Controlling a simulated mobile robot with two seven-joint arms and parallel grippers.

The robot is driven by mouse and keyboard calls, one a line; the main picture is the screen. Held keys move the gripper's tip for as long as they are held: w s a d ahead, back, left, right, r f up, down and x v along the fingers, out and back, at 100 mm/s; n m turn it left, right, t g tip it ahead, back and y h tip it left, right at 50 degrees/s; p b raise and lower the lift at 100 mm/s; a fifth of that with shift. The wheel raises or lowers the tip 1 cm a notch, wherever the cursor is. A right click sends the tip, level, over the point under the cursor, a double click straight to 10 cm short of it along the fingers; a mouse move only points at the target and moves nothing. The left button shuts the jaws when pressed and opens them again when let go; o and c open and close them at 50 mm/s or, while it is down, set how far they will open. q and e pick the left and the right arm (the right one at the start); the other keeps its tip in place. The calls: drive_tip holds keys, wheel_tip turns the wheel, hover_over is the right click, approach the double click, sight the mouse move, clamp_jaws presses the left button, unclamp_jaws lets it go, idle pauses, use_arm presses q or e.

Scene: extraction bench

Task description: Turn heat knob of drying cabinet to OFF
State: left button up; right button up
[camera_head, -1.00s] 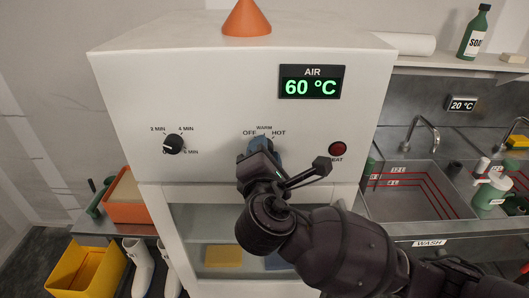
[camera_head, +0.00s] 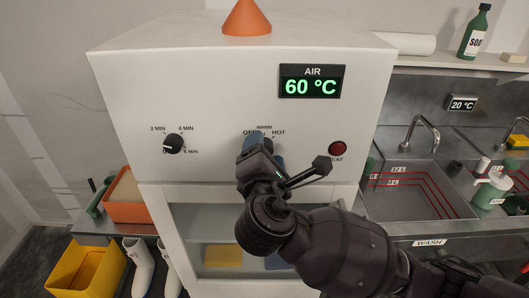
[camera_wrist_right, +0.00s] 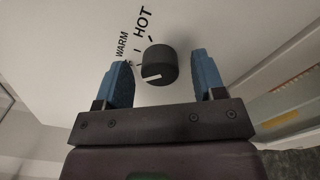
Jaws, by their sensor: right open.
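The white drying cabinet (camera_head: 215,95) faces me. Its dark heat knob (camera_wrist_right: 158,62) shows in the right wrist view, with a white mark on its face pointing left and slightly down there. WARM and HOT are printed beside it; OFF is not visible in that view. My right gripper (camera_wrist_right: 162,72) is open, with one blue finger on each side of the knob and visible gaps to it. In the head view, the right gripper (camera_head: 262,146) hides the knob and part of the OFF label. My left gripper is not in view.
A timer knob (camera_head: 173,144) is on the panel's left. A red HEAT light or button (camera_head: 338,149) is on the right, close to my arm. The display (camera_head: 311,82) reads AIR 60 °C. An orange cone (camera_head: 246,18) stands on top. A sink (camera_head: 410,205) is at right.

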use_arm(q)
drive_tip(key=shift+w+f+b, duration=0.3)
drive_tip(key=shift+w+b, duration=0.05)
drive_tip(key=shift+b, duration=0.5)
use_arm(e)
drive_tip(key=s, duration=1)
drive_tip(key=shift+s, duration=0.35)
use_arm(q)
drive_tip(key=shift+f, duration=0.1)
